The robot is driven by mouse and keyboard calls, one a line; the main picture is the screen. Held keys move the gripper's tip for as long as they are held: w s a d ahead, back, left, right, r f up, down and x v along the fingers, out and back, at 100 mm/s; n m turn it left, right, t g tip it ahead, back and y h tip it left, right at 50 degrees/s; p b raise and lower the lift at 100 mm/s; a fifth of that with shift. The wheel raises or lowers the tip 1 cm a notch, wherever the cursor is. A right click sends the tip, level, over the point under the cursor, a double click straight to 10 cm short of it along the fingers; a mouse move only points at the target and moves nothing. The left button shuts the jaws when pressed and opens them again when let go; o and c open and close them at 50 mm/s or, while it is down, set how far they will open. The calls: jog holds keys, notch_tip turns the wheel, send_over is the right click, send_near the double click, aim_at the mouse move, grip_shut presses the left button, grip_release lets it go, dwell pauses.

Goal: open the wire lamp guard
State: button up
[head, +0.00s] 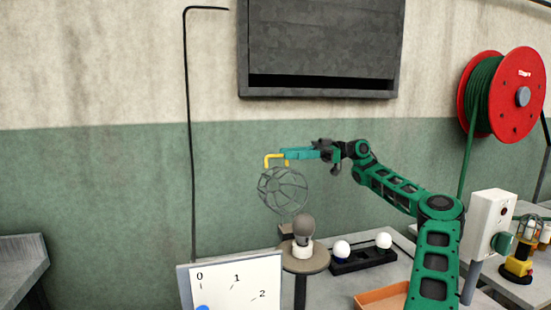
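The wire lamp guard (283,190) is a round grey wire cage with a yellow bent handle (272,157) at its top. It is raised above and a little left of the dark grey bulb (303,227), which stands uncovered in a white socket on a round brown stand (309,262). My gripper (286,154) reaches in from the right with its teal fingers close together on the right end of the yellow handle. The guard's hinge is too small to make out clearly.
A black holder (364,262) with two white bulbs stands right of the lamp. An orange tray (382,298) lies in front. A white board with numbers (232,287) stands front left. A white box (490,217), yellow lamp (519,268) and red hose reel (508,95) are on the right.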

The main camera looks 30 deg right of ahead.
jog(key=shift+v, duration=0.9)
jog(key=s+r+v, duration=0.1)
jog(key=v, duration=1.2)
jog(key=shift+s+a, duration=0.2)
jog(key=shift+a, duration=0.05)
dwell(0.5)
dwell(0.6)
